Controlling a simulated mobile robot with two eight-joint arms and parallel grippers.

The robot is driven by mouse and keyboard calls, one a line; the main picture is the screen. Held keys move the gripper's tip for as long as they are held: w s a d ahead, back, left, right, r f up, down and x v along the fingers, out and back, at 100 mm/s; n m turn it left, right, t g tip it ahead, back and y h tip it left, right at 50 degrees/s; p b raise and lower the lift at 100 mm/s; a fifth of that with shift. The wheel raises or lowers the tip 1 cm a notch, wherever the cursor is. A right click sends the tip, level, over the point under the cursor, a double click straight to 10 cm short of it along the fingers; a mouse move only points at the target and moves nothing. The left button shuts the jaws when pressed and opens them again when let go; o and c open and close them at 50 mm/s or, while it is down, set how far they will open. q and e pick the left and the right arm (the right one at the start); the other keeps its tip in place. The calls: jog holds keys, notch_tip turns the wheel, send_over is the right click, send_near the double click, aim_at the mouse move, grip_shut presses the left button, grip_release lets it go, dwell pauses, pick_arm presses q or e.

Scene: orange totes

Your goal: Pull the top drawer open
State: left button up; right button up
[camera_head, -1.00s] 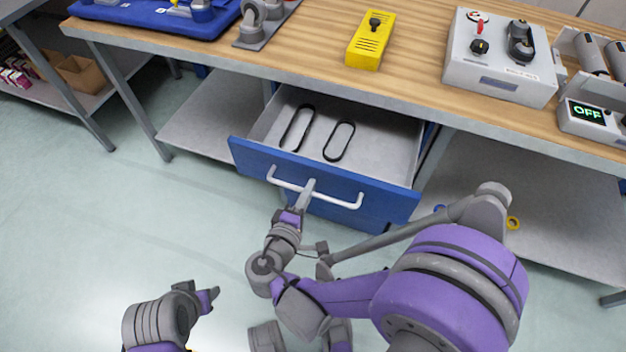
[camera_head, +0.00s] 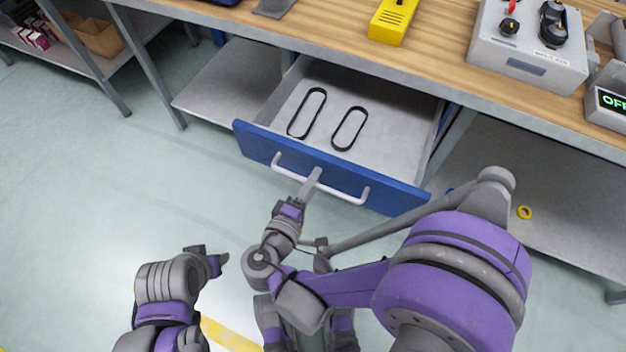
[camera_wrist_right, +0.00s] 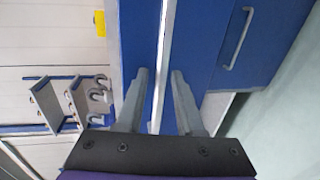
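The top drawer (camera_head: 330,170) has a blue front and a grey inside, and stands well out from under the workbench. Its pale bar handle (camera_head: 350,196) runs along the front. My right gripper (camera_head: 313,178) is at the middle of this handle, with its fingers on either side of the bar.
Two black loops (camera_head: 350,128) lie in the drawer. The workbench (camera_head: 440,60) carries a yellow box (camera_head: 392,20) and a grey control box (camera_head: 525,50). The floor left of the drawer is clear.

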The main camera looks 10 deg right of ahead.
jog(key=shift+o, duration=0.2)
jog(key=p+v, duration=0.1)
jog(key=v, duration=0.9)
jog(key=shift+s+a, duration=0.2)
jog(key=shift+s, duration=0.15)
jog(key=shift+r, duration=0.1)
